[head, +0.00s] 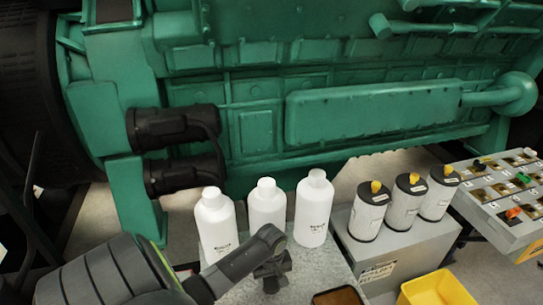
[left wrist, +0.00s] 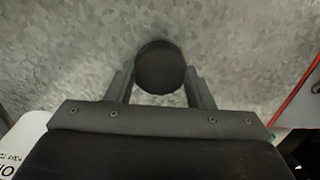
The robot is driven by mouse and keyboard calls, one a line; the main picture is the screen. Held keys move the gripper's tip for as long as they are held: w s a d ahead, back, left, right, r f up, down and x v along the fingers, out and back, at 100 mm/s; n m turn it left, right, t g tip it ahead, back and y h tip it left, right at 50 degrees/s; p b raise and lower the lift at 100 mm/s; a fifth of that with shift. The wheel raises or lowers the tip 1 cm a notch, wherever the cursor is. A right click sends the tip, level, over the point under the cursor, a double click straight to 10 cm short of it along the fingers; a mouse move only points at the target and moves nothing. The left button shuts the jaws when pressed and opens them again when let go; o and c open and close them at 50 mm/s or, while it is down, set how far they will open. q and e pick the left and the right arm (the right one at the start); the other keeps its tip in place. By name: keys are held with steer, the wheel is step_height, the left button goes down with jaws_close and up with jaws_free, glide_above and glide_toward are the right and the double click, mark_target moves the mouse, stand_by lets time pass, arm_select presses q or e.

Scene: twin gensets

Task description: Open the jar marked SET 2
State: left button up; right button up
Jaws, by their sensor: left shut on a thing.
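My left gripper (head: 271,268) reaches in from the left over the grey speckled bench top, in front of the white bottles. In the left wrist view its two fingers (left wrist: 160,88) are closed on the sides of a round black thing (left wrist: 160,66), which looks like a lid or a small jar seen from above. No SET 2 mark is readable on it, so I cannot tell whether it is the jar named in the task. In the head view it is mostly hidden by my gripper. My right gripper is in neither view.
Three white bottles (head: 266,208) stand close behind my left gripper. Three silver canisters with yellow-tipped black tops (head: 405,207) stand on a grey box to the right. A yellow bin (head: 438,289), a brown tray (head: 339,298) and a switch panel (head: 512,190) are nearby. The green genset (head: 258,130) fills the back.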

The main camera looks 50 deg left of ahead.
mark_target(271, 283)
arm_select(q)
steer(key=shift+f, duration=0.7)
steer(key=shift+f, duration=0.15)
steer(key=o, duration=1.1)
step_height(271, 283, up, 12)
steer(key=shift+r+b, duration=0.15)
steer(key=shift+b, duration=0.4)
steer(key=shift+s, duration=0.1)
